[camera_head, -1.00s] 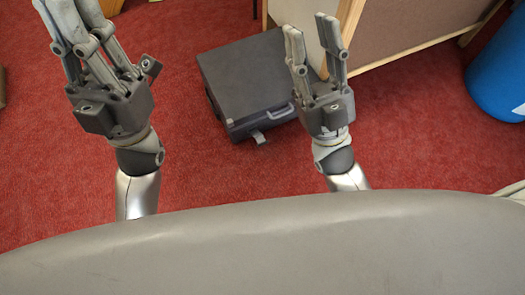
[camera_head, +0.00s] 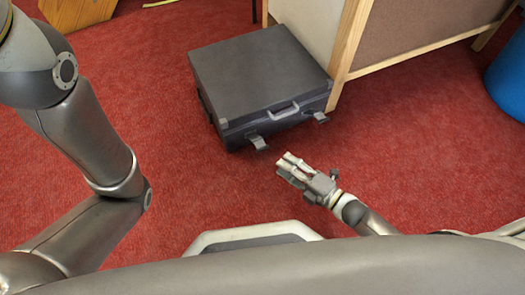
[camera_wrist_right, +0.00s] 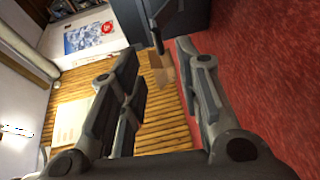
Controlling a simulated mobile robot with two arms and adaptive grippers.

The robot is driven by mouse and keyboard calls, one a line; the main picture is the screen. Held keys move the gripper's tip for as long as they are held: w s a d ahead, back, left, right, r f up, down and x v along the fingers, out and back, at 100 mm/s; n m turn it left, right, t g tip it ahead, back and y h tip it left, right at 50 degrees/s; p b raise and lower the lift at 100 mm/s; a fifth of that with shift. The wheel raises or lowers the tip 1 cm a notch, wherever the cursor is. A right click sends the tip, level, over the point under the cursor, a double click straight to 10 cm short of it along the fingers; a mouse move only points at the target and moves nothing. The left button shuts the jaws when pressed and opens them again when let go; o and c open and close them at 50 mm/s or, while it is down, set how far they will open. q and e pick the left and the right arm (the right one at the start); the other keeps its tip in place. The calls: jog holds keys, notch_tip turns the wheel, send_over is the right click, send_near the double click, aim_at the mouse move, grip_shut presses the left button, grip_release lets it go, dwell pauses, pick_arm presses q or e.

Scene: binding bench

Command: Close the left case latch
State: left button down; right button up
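A dark grey case (camera_head: 255,75) lies flat on the red carpet with its lid down. Its handle (camera_head: 283,112) is on the front side. The left latch (camera_head: 257,142) sticks out from the front, swung open. The right latch (camera_head: 320,116) also sticks out. My right gripper (camera_head: 284,167) is just in front of the case, below and right of the left latch and apart from it. In the right wrist view its fingers (camera_wrist_right: 160,100) are spread with nothing between them. A dark surface, likely the case (camera_wrist_right: 182,22), shows beyond them. My left gripper is out of view.
A wood-framed panel (camera_head: 350,40) stands close behind the case's right side. A blue barrel (camera_head: 508,75) is at the right edge. Carpet is clear in front of the case and to its right.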

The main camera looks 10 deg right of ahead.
aim_at(262, 149)
jog(key=shift+b+x, duration=2.55)
jog(key=shift+x, duration=2.55)
jog(key=shift+r, duration=0.15)
grip_shut()
